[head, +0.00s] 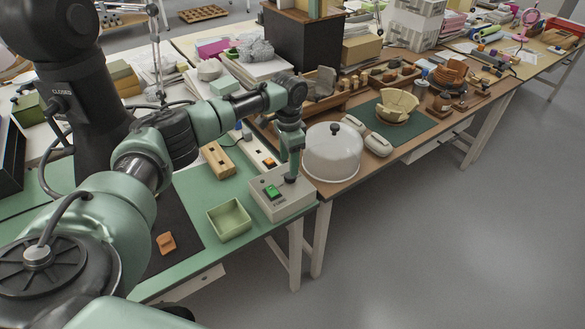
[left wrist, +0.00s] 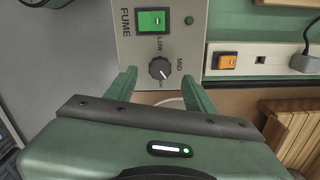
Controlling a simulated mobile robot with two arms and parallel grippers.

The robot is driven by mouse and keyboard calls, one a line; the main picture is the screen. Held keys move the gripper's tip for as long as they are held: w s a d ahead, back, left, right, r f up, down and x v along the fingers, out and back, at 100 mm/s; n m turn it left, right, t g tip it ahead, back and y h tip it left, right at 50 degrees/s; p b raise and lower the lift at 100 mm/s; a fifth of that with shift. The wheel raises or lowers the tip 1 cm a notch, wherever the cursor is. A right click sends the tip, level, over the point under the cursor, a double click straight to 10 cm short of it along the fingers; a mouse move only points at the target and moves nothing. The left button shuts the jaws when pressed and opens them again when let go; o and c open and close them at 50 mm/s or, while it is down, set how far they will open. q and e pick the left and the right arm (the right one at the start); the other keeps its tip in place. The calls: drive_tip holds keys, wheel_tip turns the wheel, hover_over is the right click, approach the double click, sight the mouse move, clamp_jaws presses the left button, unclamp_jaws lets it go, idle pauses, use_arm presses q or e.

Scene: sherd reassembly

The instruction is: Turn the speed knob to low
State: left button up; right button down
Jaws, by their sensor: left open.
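The grey fume control box (head: 284,203) stands at the front right corner of the green table. Its dark round speed knob (left wrist: 159,68) shows in the left wrist view, with the labels LOW, MID and a partly hidden third one around it. A pale mark on the knob seems to point to the lower right, between MID and the third label. My left gripper (head: 290,179) points down over the box; in the left wrist view its open fingers (left wrist: 160,88) stand either side of the knob's near side. I cannot tell whether they touch it. My right gripper is not in view.
A green rocker switch (left wrist: 151,20) and a small green light sit on the box. A power strip with an orange switch (left wrist: 227,62) lies beside it. A green tray (head: 229,219), a white dome (head: 332,155) and an orange sherd (head: 166,243) are nearby.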

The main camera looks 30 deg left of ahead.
sight(290, 178)
use_arm(q)
drive_tip(key=shift+s+f, duration=0.15)
drive_tip(key=shift+f, duration=0.65)
drive_tip(key=f, duration=0.2)
drive_tip(key=shift+w+f, duration=0.3)
drive_tip(key=shift+f, duration=0.55)
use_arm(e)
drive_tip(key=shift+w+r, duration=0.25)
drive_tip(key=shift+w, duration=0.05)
